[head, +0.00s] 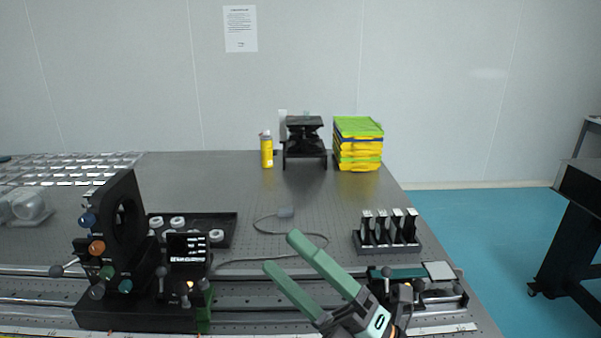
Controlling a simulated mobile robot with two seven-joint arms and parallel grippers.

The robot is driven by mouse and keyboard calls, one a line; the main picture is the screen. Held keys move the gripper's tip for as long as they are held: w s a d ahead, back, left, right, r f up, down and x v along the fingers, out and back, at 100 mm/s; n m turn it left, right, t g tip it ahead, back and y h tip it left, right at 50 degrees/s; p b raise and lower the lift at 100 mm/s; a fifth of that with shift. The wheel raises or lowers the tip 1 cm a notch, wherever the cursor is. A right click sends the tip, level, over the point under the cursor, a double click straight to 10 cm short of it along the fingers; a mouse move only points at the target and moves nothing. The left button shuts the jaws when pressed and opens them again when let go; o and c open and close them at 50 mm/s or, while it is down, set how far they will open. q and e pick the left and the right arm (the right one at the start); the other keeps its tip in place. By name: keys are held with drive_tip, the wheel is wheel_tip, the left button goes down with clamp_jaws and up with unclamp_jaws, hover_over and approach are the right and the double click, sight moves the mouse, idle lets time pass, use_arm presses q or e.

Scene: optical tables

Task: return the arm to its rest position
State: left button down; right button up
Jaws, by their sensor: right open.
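My right gripper (279,253) comes in from the bottom of the head view, right of centre. Its two long green fingers are spread apart and point up and to the left. Nothing is between the fingers. They appear over the front part of the optical table (345,201), in front of a grey cable (265,258); I cannot tell their height above the table. My left gripper is not in view.
A black optical mount with coloured knobs (122,222) stands front left by a black tray (228,222). A rack of upright holders (388,245) and a small stage (440,272) are to the right. Yellow and green boxes (357,145), a black lift stand (305,140) and a yellow can (266,152) stand behind.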

drive_tip(key=w+d+f+m+t+h, duration=0.2)
drive_tip(key=w+d+m+t+h, duration=0.15)
drive_tip(key=d+m+h, duration=0.35)
drive_tip(key=w+d+f+m+t+h, duration=0.25)
drive_tip(key=m+t+h, duration=0.3)
drive_tip(key=m, duration=0.35)
drive_tip(key=d+f+m+g+h, duration=0.4)
drive_tip(key=d+f+m+h, duration=0.4)
drive_tip(key=f, duration=0.3)
drive_tip(key=s+d+f+m+g+h, duration=0.1)
drive_tip(key=s+d+f+m+g, duration=0.25)
drive_tip(key=s+f+g, duration=0.6)
drive_tip(key=s+d+f+m+g, duration=0.15)
drive_tip(key=s+f+g, duration=0.35)
drive_tip(key=s+f, duration=0.75)
drive_tip(key=w+a+f+t+y+p, duration=0.2)
drive_tip(key=w+a+f+t, duration=0.1)
drive_tip(key=f+t, duration=0.3)
drive_tip(key=shift+w+a+f+y, duration=0.35)
drive_tip(key=shift+a+f, duration=0.25)
drive_tip(key=shift+a, duration=0.25)
